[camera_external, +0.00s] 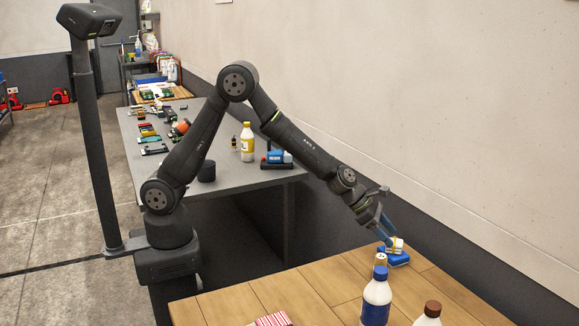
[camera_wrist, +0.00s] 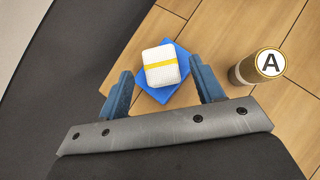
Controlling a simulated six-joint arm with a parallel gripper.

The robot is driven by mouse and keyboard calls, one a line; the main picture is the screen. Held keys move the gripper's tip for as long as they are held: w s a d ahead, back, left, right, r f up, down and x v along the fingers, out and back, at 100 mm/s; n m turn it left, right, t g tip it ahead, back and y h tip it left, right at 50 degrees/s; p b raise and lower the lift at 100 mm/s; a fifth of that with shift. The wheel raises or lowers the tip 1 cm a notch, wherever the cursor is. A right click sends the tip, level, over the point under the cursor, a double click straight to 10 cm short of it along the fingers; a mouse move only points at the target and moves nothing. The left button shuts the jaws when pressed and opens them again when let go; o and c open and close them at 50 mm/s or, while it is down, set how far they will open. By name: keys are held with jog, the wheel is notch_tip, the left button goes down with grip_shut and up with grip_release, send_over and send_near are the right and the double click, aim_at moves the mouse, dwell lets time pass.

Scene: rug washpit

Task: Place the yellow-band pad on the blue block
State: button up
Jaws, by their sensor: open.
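The yellow-band pad (camera_wrist: 161,66) is white with a yellow stripe across it. In the wrist view it lies on top of the blue block (camera_wrist: 147,98), with blue showing around it on several sides. In the external view the pad (camera_external: 396,245) and the blue block (camera_external: 397,259) are near the far edge of the wooden table. My gripper (camera_wrist: 166,90) is open, with one blue finger on each side of the pad and block in the picture and gaps between. In the external view my gripper (camera_external: 387,235) is just over the pad and partly covers it.
A cylinder with an "A" on its top (camera_wrist: 263,66) stands close to the right finger. A blue-labelled bottle (camera_external: 376,297) and a brown-capped bottle (camera_external: 428,315) stand nearer the front. A red-striped item (camera_external: 272,319) lies at the front edge. The wall is behind the table.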

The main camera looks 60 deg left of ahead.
aim_at(394, 241)
jog(key=v, duration=0.8)
jog(key=x, duration=1.2)
jog(key=shift+f, duration=0.2)
jog(key=shift+r, duration=0.15)
dwell(0.3)
